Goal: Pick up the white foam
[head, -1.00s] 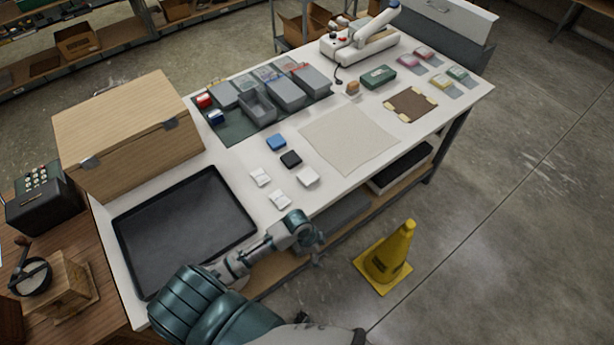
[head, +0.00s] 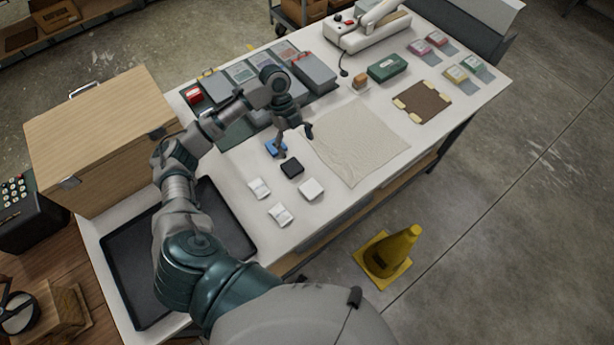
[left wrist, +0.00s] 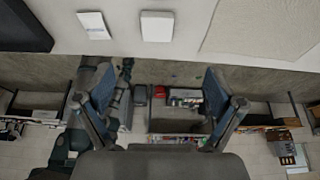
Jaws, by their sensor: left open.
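The white foam (head: 311,188) looks like a small, thick white block lying flat near the table's front edge. It also shows at the top of the left wrist view (left wrist: 157,26). My left gripper (head: 295,143) is open and empty, with its fingers pointing down. My right gripper is in neither view.
A black tray (head: 134,310) is at left, a beige cloth (head: 360,140) at right. A yellow cone (head: 390,250) stands on the floor.

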